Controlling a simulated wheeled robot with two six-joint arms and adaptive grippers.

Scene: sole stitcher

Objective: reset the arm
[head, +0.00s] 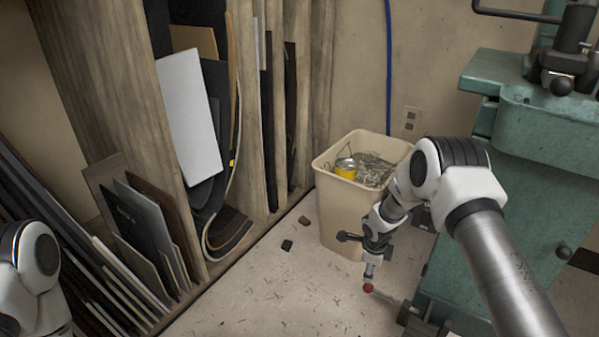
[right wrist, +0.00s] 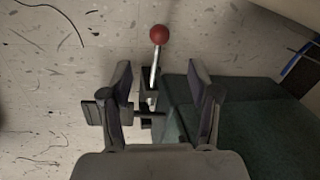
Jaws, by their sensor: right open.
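My right arm reaches in from the right in the head view, with its gripper (head: 370,264) pointing down in front of the bin. In the right wrist view the right gripper (right wrist: 161,75) is open, its two fingers apart. A lever with a red ball knob (head: 368,287) sticks out from the green machine, just below the gripper in the head view. In the right wrist view the red knob (right wrist: 159,34) lies beyond the fingertips, and its metal rod shows between the fingers. I see no contact with it. Only a rounded part of my left arm shows at the lower left; its gripper is out of view.
A beige bin (head: 342,215) holding scraps and a yellow item stands close behind the right gripper. The green machine (head: 545,150) fills the right side. Wooden racks with sheets (head: 190,115) stand at the left. The littered floor (head: 270,295) between is mostly free.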

